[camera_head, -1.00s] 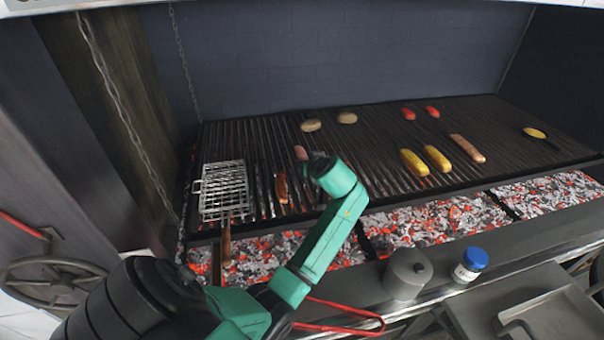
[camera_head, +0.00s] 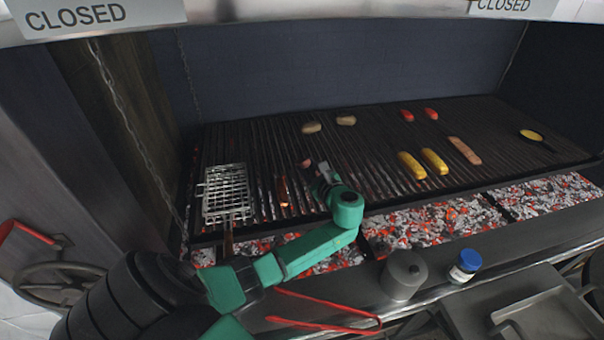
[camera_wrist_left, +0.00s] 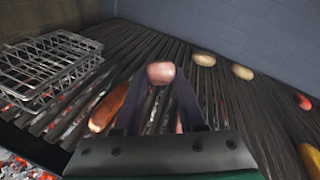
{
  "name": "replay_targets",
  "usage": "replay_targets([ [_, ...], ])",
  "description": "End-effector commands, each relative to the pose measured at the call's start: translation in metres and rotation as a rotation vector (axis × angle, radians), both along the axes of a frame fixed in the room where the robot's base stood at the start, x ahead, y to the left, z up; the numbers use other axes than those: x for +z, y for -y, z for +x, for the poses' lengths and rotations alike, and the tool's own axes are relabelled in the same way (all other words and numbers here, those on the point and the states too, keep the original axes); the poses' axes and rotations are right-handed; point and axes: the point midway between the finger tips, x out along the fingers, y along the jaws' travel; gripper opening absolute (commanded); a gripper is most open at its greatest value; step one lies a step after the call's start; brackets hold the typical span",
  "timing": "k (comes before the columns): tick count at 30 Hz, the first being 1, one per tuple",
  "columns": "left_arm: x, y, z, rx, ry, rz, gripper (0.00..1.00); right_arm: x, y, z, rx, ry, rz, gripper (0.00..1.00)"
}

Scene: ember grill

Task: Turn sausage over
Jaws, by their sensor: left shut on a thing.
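My left gripper (camera_head: 318,168) is low over the left part of the grill, shut on a pink sausage (camera_head: 305,163). In the left wrist view its rounded pink end (camera_wrist_left: 160,73) shows between the dark fingertips; the fingers hide part of its length. A reddish-brown sausage (camera_head: 283,190) lies on the bars just left of the gripper, and it also shows in the left wrist view (camera_wrist_left: 108,108). A longer pink-brown sausage (camera_head: 465,150) lies farther right. My right gripper is out of view.
A wire grill basket (camera_head: 227,188) lies left of the gripper. Two buns (camera_head: 312,127) lie behind it. Yellow corn cobs (camera_head: 411,165) and red items (camera_head: 431,113) are to the right. Glowing coals (camera_head: 440,222) line the front. A grey canister (camera_head: 404,272) and blue-lidded jar (camera_head: 466,266) stand in front.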

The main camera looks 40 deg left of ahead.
Motion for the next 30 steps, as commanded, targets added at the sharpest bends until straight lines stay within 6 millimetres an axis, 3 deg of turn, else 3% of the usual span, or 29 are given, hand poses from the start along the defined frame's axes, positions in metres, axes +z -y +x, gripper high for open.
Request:
replay_targets([
  [7, 0.004, -0.005, -0.005, -0.285, -0.339, 0.11, 0.0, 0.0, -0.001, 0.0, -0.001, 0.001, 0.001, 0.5],
  [17, -0.05, -0.019, 0.006, -0.285, -0.347, 0.106, 0.0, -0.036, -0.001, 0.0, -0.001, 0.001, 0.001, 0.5],
  [25, -0.051, -0.019, 0.006, -0.284, -0.344, 0.106, 0.0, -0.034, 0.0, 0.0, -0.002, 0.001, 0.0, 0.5],
  [26, -0.051, -0.019, 0.006, -0.283, -0.344, 0.105, 0.51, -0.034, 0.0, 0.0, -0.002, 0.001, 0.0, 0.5],
  [30, -0.051, -0.019, 0.006, -0.283, -0.344, 0.105, 0.52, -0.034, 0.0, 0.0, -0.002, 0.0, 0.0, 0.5],
])
